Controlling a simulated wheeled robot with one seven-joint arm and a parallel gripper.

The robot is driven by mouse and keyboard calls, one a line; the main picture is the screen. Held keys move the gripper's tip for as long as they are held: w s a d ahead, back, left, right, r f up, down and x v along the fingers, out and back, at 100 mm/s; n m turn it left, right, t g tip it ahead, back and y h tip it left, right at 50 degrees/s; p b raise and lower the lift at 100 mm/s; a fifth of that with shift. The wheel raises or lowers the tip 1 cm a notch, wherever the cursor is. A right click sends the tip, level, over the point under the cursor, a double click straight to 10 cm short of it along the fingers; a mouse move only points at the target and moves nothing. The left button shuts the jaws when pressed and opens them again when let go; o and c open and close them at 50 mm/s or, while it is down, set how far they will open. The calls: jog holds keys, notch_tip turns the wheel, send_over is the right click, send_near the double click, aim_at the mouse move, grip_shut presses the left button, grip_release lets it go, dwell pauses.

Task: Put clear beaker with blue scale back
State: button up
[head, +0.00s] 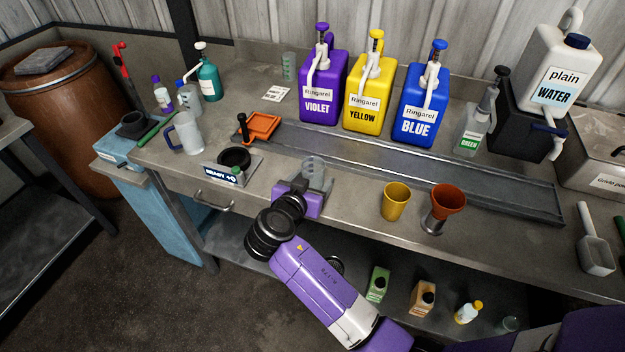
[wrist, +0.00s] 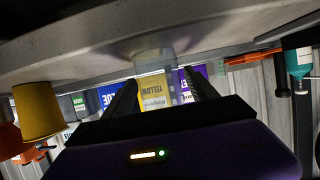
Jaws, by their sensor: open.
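A small clear beaker (head: 313,165) stands on the bench near its front edge; its scale colour is too small to tell. My gripper (head: 311,183) is at the bench's front edge, open, with its fingers pointing toward this beaker. In the wrist view, whose picture is upside down, a see-through beaker (wrist: 154,48) shows just beyond and between the spread fingers of my gripper (wrist: 162,85). I cannot tell whether the fingers touch it. Another clear beaker (head: 289,66), greenish, stands at the back of the bench left of the violet canister.
A yellow cup (head: 395,201) and an orange funnel on a stand (head: 443,208) are to the right. A black round scale (head: 234,160) and a clear jug (head: 186,133) are to the left. A metal tray (head: 420,165) and violet, yellow and blue canisters (head: 370,97) are behind.

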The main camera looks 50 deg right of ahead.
jog(key=shift+r, duration=0.25)
jog(key=b+v, duration=0.3)
jog(key=v, duration=0.9)
jog(key=s+a+f+n+t+y, duration=0.3)
jog(key=s+a+f+n+y, duration=0.15)
jog(key=s+f+n, duration=0.2)
jog(key=s+a+f+n+t+y, duration=0.3)
jog(key=s+f+n+y, duration=0.25)
jog(key=f, duration=0.25)
jog(key=s+a+r+n+t+y, duration=0.2)
jog(key=s+a+r+t, duration=0.2)
jog(key=s+r, duration=1.1)
jog(key=shift+s+a+y, duration=0.2)
jog(key=shift+s+y, duration=0.2)
jog(key=shift+f, duration=0.1)
